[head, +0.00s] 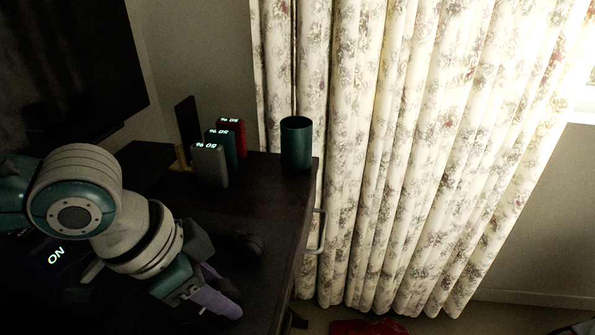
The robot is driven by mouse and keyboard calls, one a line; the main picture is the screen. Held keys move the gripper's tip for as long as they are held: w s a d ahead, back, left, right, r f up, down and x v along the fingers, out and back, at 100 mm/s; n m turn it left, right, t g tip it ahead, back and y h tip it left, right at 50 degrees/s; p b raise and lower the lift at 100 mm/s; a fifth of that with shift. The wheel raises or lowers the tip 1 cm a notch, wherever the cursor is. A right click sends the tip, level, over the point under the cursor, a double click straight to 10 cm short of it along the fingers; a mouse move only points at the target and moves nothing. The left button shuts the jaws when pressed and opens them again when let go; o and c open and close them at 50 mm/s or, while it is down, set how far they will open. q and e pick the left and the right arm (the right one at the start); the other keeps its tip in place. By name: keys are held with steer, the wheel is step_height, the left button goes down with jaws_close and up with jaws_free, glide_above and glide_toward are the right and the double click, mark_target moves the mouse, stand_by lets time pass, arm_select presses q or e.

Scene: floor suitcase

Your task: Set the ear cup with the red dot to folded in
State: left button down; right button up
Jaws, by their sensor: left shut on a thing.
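My left gripper (225,297) reaches in from the left, low over the dark cabinet top. Its purple fingers point down and right and are shut on a dark thing, apparently an ear cup, mostly hidden between them. A dark rounded shape (248,244) lies on the cabinet just beyond the fingers and looks like part of the headphones. I see no red dot, and I cannot tell how far the cup is folded. My right gripper is out of view.
On the dark cabinet (275,205) stand a teal cup (296,145), a grey box (209,166), a teal box (229,150) and a red box (237,130) with lit digits. A screen (70,65) is at upper left. Floral curtains (400,150) hang right of the cabinet edge.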

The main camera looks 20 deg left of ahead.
arm_select(q)
steer(key=n+p, duration=0.1)
steer(key=n+y+p, duration=0.1)
steer(key=p, duration=0.1)
steer(key=n+p, duration=0.1)
steer(key=shift+a+r+n+t, duration=0.25)
steer(key=shift+a+n+t, duration=0.05)
steer(key=shift+a, duration=0.1)
steer(key=n+p, duration=0.1)
steer(key=n+y+p, duration=0.1)
steer(key=p, duration=0.1)
steer(key=shift+s+a+f+n, duration=0.1)
steer(key=shift+a+f+n, duration=0.05)
steer(key=shift+a+n, duration=0.25)
steer(key=shift+a+n+y+p, duration=0.1)
steer(key=shift+n+y+p, duration=0.2)
steer(key=shift+n+p, duration=0.1)
steer(key=shift+a+f, duration=0.1)
steer(key=shift+f, duration=0.05)
steer(key=c, duration=0.5)
jaws_free()
